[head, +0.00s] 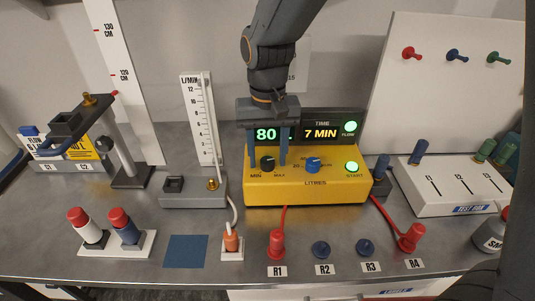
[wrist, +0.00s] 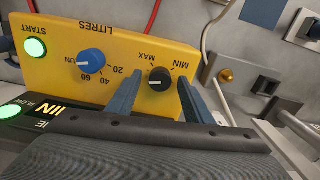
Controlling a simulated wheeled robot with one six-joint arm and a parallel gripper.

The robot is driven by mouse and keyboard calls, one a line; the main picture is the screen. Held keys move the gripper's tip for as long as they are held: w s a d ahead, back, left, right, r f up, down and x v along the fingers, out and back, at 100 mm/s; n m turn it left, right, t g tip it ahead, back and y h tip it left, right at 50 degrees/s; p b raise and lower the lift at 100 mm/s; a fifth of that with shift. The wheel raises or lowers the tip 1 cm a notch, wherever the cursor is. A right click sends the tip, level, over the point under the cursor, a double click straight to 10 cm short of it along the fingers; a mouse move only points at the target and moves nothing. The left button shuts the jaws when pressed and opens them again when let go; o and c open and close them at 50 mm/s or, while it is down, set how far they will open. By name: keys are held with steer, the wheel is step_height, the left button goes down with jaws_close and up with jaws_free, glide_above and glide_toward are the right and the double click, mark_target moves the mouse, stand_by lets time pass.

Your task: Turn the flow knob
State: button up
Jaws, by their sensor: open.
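The flow knob is a small black knob (head: 267,163) marked MIN and MAX on the left of the yellow pump box (head: 310,192). In the wrist view the black knob (wrist: 159,79) shows a white pointer line and sits between the two blue fingers. My gripper (head: 268,163) is open, its fingers pointing down on either side of the black knob; the wrist view also shows my gripper (wrist: 158,92). I cannot tell whether the fingers touch it. A blue LITRES knob (head: 313,164) is to its right in the head view, outside the fingers.
The box display (head: 322,131) reads 80 and 7 MIN, partly covered by my gripper. Green lit buttons (head: 351,167) are at its right. A flowmeter tube (head: 207,120) stands left of the box. Red plugs (head: 277,245) and a red cable lie in front.

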steer(key=c, duration=1.1)
steer(key=shift+o, duration=0.2)
steer(key=n+p, duration=0.1)
steer(key=n, duration=0.3)
steer(key=shift+r+n+p, duration=0.1)
steer(key=shift+n+p, duration=0.2)
steer(key=shift+p, duration=0.1)
steer(key=shift+n+p, duration=0.45)
steer(key=shift+n, duration=1.85)
steer(key=shift+w+a, duration=0.1)
steer(key=o, duration=1.1)
steer(key=shift+c, duration=0.2)
